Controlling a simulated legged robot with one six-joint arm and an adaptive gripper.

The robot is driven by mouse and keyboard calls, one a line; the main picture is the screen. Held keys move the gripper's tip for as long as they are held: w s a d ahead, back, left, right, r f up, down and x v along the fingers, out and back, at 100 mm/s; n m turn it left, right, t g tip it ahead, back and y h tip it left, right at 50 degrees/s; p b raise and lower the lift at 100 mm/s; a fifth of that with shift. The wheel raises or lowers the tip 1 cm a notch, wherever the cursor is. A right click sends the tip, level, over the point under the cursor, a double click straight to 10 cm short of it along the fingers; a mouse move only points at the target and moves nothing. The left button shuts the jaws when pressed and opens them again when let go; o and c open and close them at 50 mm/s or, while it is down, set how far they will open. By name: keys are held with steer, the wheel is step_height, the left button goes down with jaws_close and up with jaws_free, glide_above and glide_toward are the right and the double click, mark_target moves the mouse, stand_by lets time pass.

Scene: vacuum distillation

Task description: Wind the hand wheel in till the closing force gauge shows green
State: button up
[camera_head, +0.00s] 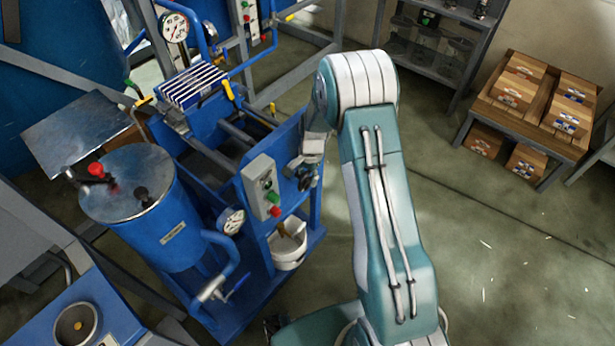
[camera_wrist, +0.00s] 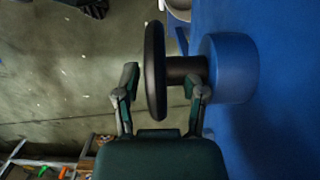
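The black hand wheel (camera_wrist: 154,70) is seen nearly edge-on in the wrist view. Its short dark shaft runs right into a round blue hub (camera_wrist: 232,68). My gripper (camera_wrist: 159,80) is open, with one finger on each side of the wheel's rim. A gap shows between each finger and the rim. In the head view my gripper (camera_head: 308,170) is at the right end of the blue filter press frame (camera_head: 228,150), largely covering the wheel. Two white dial gauges show, one by the blue vessel (camera_head: 232,221) and one at the top (camera_head: 173,27); I cannot tell which reads closing force, nor their readings.
A control box (camera_head: 262,187) with green and red buttons is just left of my gripper. The blue vessel (camera_head: 165,235) stands left.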

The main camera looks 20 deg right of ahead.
steer(key=r, duration=0.4)
steer(key=d+r, duration=0.1)
steer(key=r, duration=0.3)
steer(key=w+r, duration=0.1)
steer(key=r, duration=0.2)
steer(key=shift+d+r, duration=0.15)
steer(key=shift+r, duration=0.25)
steer(key=shift+s+a+f+t+h, duration=0.5)
steer(key=shift+s+a+f+h, duration=0.1)
steer(key=shift+s+a+f, duration=0.15)
steer(key=shift+a+f, duration=0.1)
steer(key=shift+f, duration=0.3)
step_height(320, 180, down, 10)
steer(key=shift+w+f, duration=0.1)
jaws_close()
